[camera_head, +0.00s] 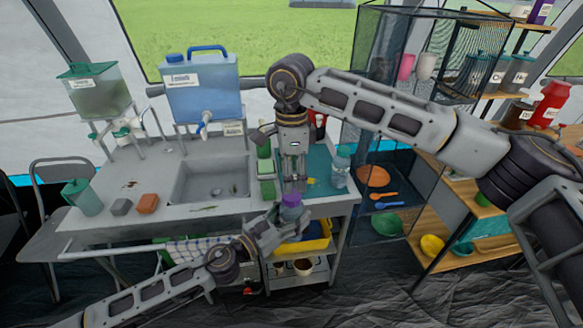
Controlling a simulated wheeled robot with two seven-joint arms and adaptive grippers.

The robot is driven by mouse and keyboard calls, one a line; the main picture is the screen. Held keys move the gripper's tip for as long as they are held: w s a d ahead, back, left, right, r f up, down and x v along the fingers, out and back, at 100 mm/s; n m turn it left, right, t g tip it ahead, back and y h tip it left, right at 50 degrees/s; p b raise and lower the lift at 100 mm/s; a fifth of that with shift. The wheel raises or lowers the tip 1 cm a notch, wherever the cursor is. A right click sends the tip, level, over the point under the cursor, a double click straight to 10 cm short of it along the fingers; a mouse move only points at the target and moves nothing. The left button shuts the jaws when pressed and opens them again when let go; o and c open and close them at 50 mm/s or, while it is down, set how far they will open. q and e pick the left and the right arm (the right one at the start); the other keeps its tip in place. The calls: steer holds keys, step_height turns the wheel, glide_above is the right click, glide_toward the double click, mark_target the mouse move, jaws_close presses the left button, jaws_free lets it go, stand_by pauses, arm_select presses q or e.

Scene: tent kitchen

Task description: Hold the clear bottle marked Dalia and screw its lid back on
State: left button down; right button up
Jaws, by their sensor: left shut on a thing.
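My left gripper (279,217) is shut on a small clear bluish bottle (291,213) and holds it upright in front of the counter's front edge. A purple lid (291,199) shows at the bottle's top; I cannot tell whether it is seated or just resting there. The bottle's marking is too small to read. My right gripper (294,185) points straight down just above the purple lid. Its fingertips are too small to tell whether they are open or touch the lid.
A second clear bottle (341,167) with a pale label stands on the teal mat (319,160), right of my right gripper. The sink (210,181) lies further left. A yellow tray (303,241) is below the held bottle.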

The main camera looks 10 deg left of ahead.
steer(key=shift+f, duration=3.05)
steer(key=shift+c, duration=0.4)
steer(key=c, duration=1)
steer(key=o, duration=1.2)
steer(key=shift+r, duration=0.1)
step_height(320, 180, up, 12)
